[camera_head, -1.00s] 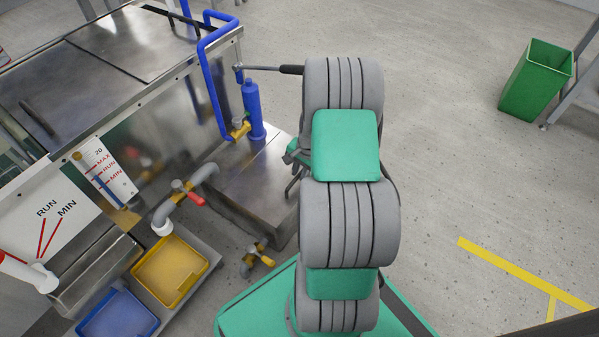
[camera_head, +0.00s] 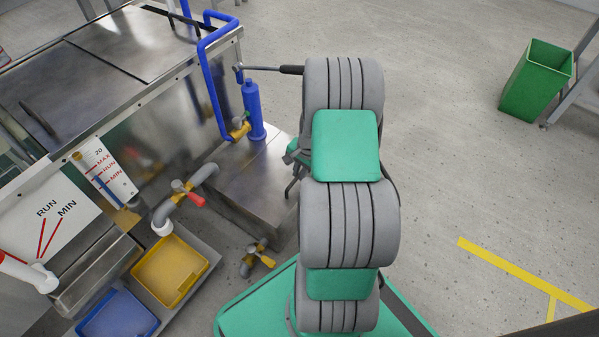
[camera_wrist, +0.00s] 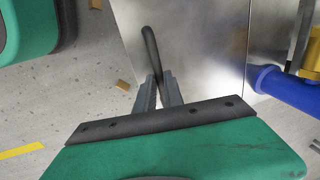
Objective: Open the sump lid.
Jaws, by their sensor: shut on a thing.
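The sump is a low metal box (camera_head: 236,208) at the foot of the test station in the head view. Its flat metal lid (camera_head: 248,165) is partly hidden by my arm, and I cannot tell from here whether it is slightly raised. In the wrist view the lid (camera_wrist: 205,50) carries a dark bar handle (camera_wrist: 150,45). My gripper (camera_wrist: 158,85) is shut on this handle, with a finger on each side. In the head view my gripper is mostly hidden behind my arm.
A blue pipe and cylinder (camera_head: 254,110) stand just behind the sump. A valve with a red handle (camera_head: 187,194), a yellow tray (camera_head: 170,270) and a blue tray (camera_head: 118,315) are to its left. A green bin (camera_head: 535,82) stands far right.

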